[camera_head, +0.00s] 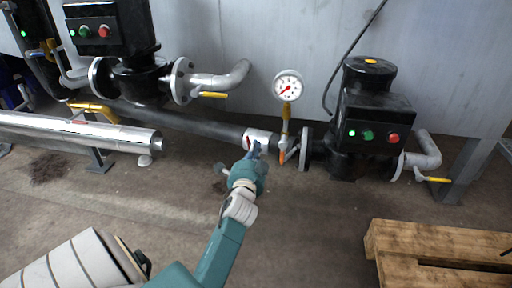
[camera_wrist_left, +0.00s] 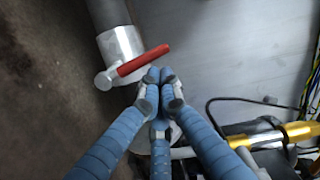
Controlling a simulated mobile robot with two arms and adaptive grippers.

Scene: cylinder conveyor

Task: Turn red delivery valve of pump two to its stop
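The red valve handle (camera_wrist_left: 145,60) crosses a silver valve body (camera_wrist_left: 121,44) on the dark pipe in the left wrist view. In the head view a bit of the red handle (camera_head: 248,141) shows at the pipe, left of the right-hand pump (camera_head: 372,125). My left gripper (camera_wrist_left: 160,76) has its blue fingertips close together, beside the handle's free end. I see nothing between them, and cannot tell whether they touch the handle. In the head view the left gripper (camera_head: 255,151) is at the pipe, partly covering the valve. My right gripper is not in view.
A pressure gauge (camera_head: 288,86) stands on a yellow-handled stem right of the valve. An orange handle (camera_head: 291,154) is below it. Another pump (camera_head: 112,35) is at upper left. A wooden pallet (camera_head: 440,239) lies at lower right. A silver cylinder (camera_head: 80,132) lies at left.

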